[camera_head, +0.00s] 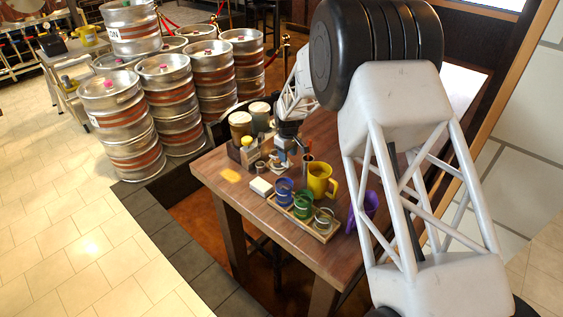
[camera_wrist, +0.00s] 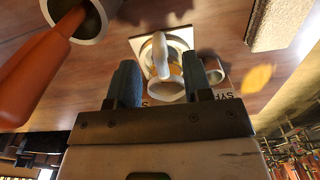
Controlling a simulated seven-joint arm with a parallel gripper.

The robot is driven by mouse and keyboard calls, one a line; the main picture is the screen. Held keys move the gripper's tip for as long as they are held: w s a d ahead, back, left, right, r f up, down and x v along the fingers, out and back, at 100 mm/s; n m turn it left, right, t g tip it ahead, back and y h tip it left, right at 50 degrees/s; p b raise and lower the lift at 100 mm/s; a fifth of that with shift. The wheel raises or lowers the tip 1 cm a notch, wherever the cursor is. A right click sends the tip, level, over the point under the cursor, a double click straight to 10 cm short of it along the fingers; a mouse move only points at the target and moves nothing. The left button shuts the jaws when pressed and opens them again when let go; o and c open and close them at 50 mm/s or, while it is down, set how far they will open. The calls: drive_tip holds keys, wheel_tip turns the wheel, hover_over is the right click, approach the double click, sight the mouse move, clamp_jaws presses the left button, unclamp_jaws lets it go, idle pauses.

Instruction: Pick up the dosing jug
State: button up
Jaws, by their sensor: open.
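A small pale jug (camera_wrist: 166,84), which looks like the dosing jug, stands on a light square base on the wooden table. I see no clear contact, and the jug is not held. In the head view my gripper (camera_head: 287,150) is low over the table, and the jug is largely lost in the clutter below it.
A small round cup (camera_wrist: 214,71) is close beside one finger. A grey cylinder with an orange handle (camera_wrist: 42,75) stands to the left.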

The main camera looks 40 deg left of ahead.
sight(288, 163)
drive_tip(key=shift+f, duration=0.15)
drive_tip(key=shift+f, duration=2.5)
drive_tip(key=shift+c, duration=0.4)
clamp_jaws()
